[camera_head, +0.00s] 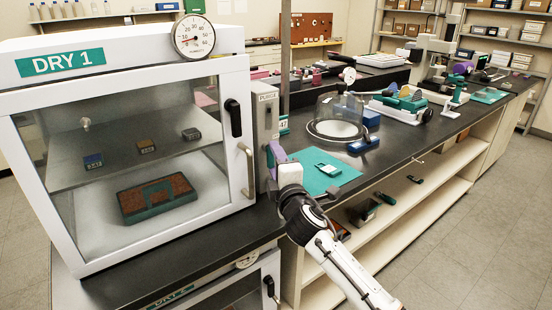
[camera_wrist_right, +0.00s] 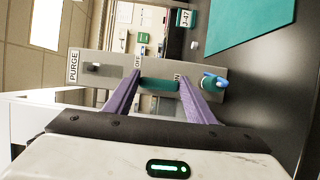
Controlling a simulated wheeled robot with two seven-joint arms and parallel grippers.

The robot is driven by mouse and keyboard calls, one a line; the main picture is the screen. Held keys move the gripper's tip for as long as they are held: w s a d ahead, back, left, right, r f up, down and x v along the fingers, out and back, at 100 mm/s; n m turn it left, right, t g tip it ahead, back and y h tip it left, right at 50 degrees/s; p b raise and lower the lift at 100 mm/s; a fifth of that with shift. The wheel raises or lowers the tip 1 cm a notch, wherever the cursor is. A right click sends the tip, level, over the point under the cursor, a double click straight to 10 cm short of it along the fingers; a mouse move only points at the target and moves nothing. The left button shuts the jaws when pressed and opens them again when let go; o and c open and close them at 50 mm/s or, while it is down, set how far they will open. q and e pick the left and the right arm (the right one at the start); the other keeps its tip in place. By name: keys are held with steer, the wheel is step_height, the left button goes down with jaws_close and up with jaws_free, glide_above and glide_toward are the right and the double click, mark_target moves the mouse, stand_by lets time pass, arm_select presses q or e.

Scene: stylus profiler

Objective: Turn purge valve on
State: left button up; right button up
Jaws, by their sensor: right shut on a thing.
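The purge valve panel (camera_head: 266,118) is a narrow grey upright plate marked PURGE, on the right side of the dry cabinet. In the right wrist view the panel (camera_wrist_right: 103,64) lies sideways, with OFF and ON printed on it. A teal valve handle (camera_wrist_right: 158,84) sits between the purple fingers of my right gripper (camera_wrist_right: 160,88), which is shut on it. In the head view my right gripper (camera_head: 277,156) is at the panel's lower part, and its fingers partly hide the handle. I cannot tell exactly which mark the handle points to. My left gripper is not in view.
The white dry cabinet (camera_head: 236,70) marked DRY 1 stands close on the left, with a door handle (camera_head: 247,170) near my wrist. A blue fitting (camera_wrist_right: 213,82) sticks out at the panel's end. A teal mat (camera_head: 335,181) and a glass bell jar (camera_head: 338,110) are on the bench.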

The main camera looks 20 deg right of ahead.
stand_by(0.3)
steer(key=o, duration=1)
steer(key=shift+o, duration=0.2)
steer(key=shift+s, duration=0.1)
steer(key=s, duration=1)
steer(key=shift+a, duration=0.2)
